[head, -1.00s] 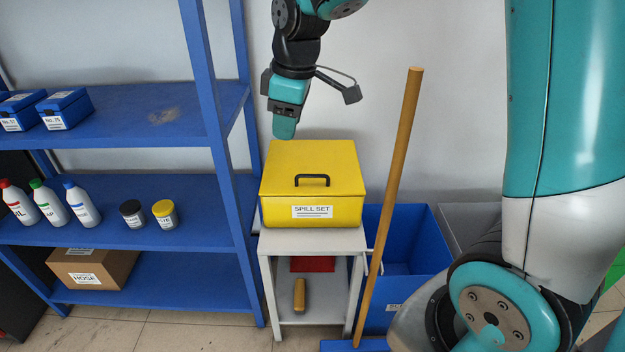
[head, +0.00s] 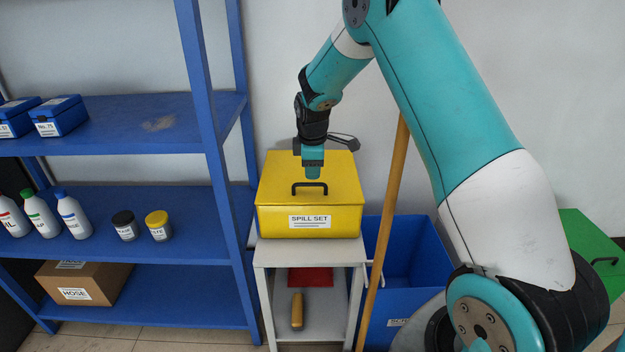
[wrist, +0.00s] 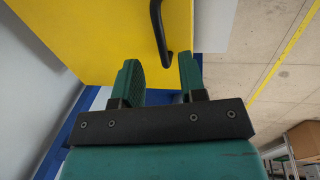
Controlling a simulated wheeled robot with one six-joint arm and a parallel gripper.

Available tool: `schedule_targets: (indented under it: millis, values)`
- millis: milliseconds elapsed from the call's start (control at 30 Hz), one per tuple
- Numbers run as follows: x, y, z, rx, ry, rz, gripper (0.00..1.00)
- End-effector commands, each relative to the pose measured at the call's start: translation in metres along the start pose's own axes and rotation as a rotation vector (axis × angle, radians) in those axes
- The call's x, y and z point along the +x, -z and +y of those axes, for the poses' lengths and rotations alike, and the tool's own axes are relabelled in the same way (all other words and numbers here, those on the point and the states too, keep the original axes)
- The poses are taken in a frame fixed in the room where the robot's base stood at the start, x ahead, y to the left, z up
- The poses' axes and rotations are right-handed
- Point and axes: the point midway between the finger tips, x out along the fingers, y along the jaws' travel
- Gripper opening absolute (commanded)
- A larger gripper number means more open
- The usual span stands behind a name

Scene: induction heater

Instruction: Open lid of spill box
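The yellow spill box (head: 275,220), labelled SPILL SET, stands shut on a small grey stand. Its lid (head: 340,178) has a black handle (head: 310,186) near the front edge. My gripper (head: 313,177) points down just behind the handle in the head view, apart from it as far as I can tell. In the wrist view my gripper (wrist: 160,80) has its two green fingers spread with nothing between them. The handle (wrist: 160,35) shows there beyond the fingertips, against the yellow lid (wrist: 95,40).
A blue shelf (head: 190,205) with bottles, jars and boxes stands at the left. A wooden broom handle (head: 385,230) leans right of the grey stand (head: 262,285). A blue bin (head: 425,265) and a green box (head: 590,240) are further right.

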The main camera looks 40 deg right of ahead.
Motion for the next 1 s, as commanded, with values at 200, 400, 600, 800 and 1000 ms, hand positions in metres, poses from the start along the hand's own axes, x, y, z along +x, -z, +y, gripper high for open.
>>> schedule_targets:
  millis: [200,400,600,800,1000]
  values:
    - [0.036,0.0,0.0,0.001,0.001,-0.001,0.38]
    - [0.048,0.0,0.0,0.001,0.0,0.0,0.38]
    - [0.048,0.0,0.0,0.001,0.0,0.0,0.38]
    - [0.048,0.0,0.0,0.001,0.0,0.0,0.06]
    - [0.048,0.0,0.0,0.001,0.0,0.0,0.0]
